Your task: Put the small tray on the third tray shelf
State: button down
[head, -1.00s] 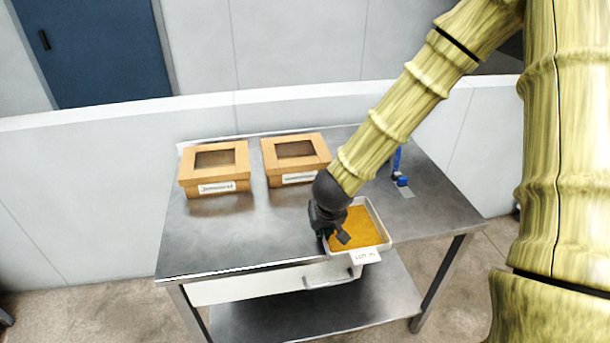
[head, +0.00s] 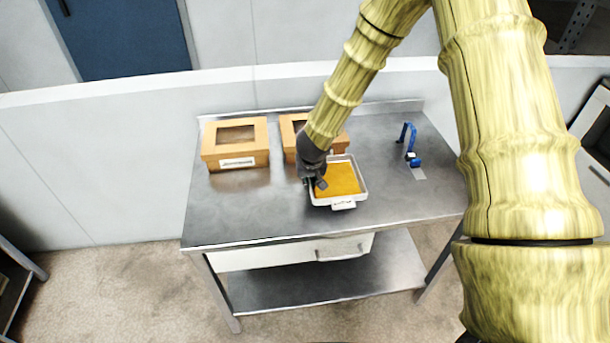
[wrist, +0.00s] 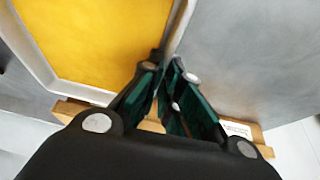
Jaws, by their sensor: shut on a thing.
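The small tray (head: 363,193) is white-rimmed with a yellow-orange filling and a white label on its front edge. It is over the middle right of the steel table in the head view; I cannot tell whether it touches the tabletop. My gripper (head: 315,184) is at the tray's left side, shut on its rim. In the wrist view the tray's rim (wrist: 180,28) runs between the fingers of my gripper (wrist: 172,72), with the yellow filling to the left. No tray shelf can be made out for certain.
Two brown windowed boxes, one at the left (head: 235,161) and one partly behind my arm (head: 287,128), stand on the steel table (head: 240,215). A blue clamp-like tool (head: 411,140) is at the right. A white drawer (head: 290,254) hangs below. A dark-framed white unit (head: 592,165) stands far right.

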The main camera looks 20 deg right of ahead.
aim_at(305, 190)
jog(key=shift+w+a+p, duration=0.1)
jog(key=shift+w+p, duration=0.3)
jog(key=shift+w, duration=0.5)
jog(key=shift+w+a+p, duration=0.15)
jog(key=shift+w+p, duration=0.25)
jog(key=shift+w, duration=0.15)
notch_tip(305, 190, down, 3)
jog(key=shift+f+p, duration=0.1)
jog(key=shift+p, duration=0.75)
jog(key=shift+f, duration=0.25)
jog(key=shift+f, duration=0.15)
jog(key=c, duration=1.6)
grip_release()
jog(key=shift+s, duration=0.1)
jog(key=shift+c, duration=0.2)
